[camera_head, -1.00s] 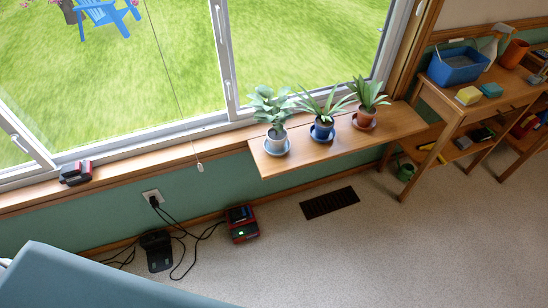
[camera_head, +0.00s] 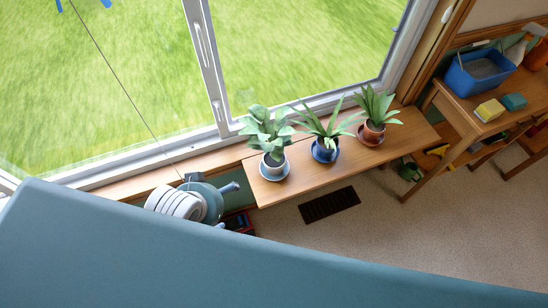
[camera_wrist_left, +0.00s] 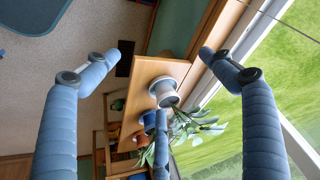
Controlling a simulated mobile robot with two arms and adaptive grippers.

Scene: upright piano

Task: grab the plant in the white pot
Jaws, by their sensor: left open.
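The plant in the white pot (camera_head: 273,163) stands on a light blue saucer (camera_head: 287,173) at the left end of the wooden shelf. It has broad green leaves. My left gripper (camera_head: 232,205) is left of this pot, open and apart from it. In the left wrist view its long blue fingers (camera_wrist_left: 158,57) are spread wide. The white pot (camera_wrist_left: 164,96) shows beyond them, between the two sides, with its leaves (camera_wrist_left: 200,125) below right. Part of the foliage is hidden behind a blue finger at the bottom. My right gripper is not in view.
Right of the white pot, close by, stand a plant in a blue pot (camera_head: 323,150) and one in a terracotta pot (camera_head: 372,132). The window (camera_head: 300,50) rises behind the wooden shelf (camera_head: 400,140). A wooden table (camera_head: 450,97) with a blue bin (camera_head: 480,70) stands at the right.

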